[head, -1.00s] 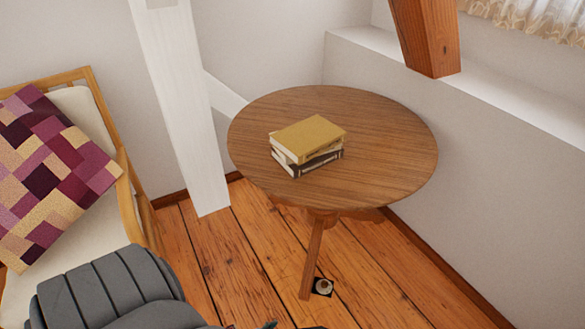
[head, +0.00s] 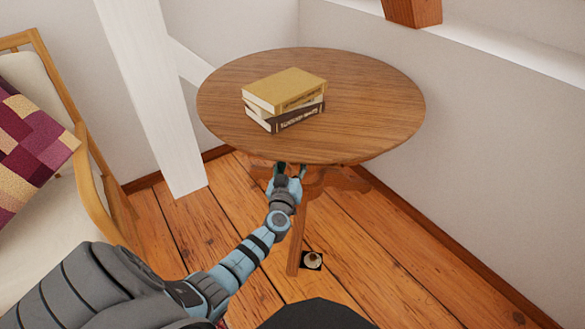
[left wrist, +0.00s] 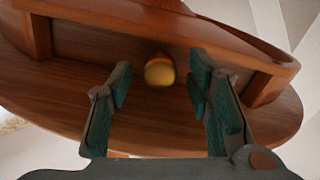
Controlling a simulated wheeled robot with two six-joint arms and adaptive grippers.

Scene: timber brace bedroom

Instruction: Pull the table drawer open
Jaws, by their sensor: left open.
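The round wooden table (head: 370,110) stands in the corner, with its drawer under the top and hidden by it in the head view. In the left wrist view the brown drawer front (left wrist: 95,42) carries a round brass-coloured knob (left wrist: 159,72). My left gripper (head: 288,168) reaches in at the table's near edge, just below the top. In the wrist view its two teal-padded fingers (left wrist: 161,80) are open, one on each side of the knob, with gaps on both sides. How deep the knob sits between them is hard to tell. My right gripper is not in view.
Stacked books (head: 285,98) lie on the tabletop. An armchair (head: 95,195) with a patchwork cushion (head: 30,150) stands at the left. A white timber brace (head: 150,100) rises behind the table. A small round object (head: 312,260) is on the floor by the table leg.

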